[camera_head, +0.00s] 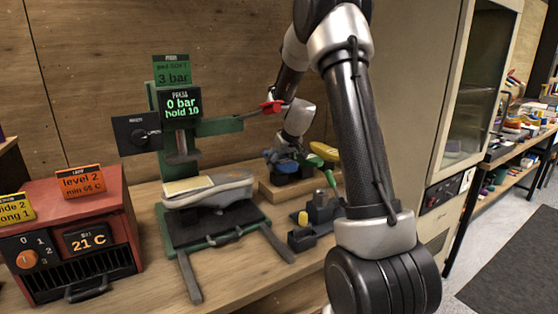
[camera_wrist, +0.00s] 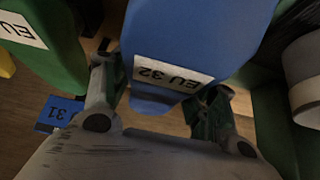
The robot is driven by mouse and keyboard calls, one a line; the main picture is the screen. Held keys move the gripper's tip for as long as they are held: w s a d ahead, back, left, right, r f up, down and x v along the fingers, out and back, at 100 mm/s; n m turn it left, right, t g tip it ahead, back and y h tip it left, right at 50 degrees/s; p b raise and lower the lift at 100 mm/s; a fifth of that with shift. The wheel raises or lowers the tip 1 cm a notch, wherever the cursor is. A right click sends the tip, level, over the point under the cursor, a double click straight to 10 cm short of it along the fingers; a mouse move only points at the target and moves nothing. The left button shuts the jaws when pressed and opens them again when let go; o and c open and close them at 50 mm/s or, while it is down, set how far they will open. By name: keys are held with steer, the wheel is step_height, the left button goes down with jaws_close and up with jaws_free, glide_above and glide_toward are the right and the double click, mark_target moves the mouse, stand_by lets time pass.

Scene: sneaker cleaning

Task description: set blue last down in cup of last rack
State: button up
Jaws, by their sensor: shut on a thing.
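The blue last (camera_wrist: 195,35) fills the top middle of the wrist view and carries a white "EU 32" label. My gripper (camera_wrist: 158,100) is shut on it, one finger on each side. In the head view the blue last (camera_head: 282,164) is at the left end of the wooden last rack (camera_head: 276,191), under my gripper (camera_head: 284,150). The cup under it is hidden, so I cannot tell whether the last touches it. A green last (camera_head: 328,172) and a yellow last (camera_head: 323,151) stand to its right. The green last (camera_wrist: 45,45) also shows in the wrist view.
The green press (camera_head: 210,128) stands left of the rack with a grey sneaker (camera_head: 215,189) on its base. A red heater box (camera_head: 75,235) is at far left. Small dark holders (camera_head: 318,209) stand in front of the rack. A blue "31" tag (camera_wrist: 58,112) lies left of my gripper.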

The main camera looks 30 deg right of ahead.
steer(key=shift+f, duration=0.2)
steer(key=o, duration=1)
steer(key=shift+o, duration=0.2)
steer(key=v, duration=1.2)
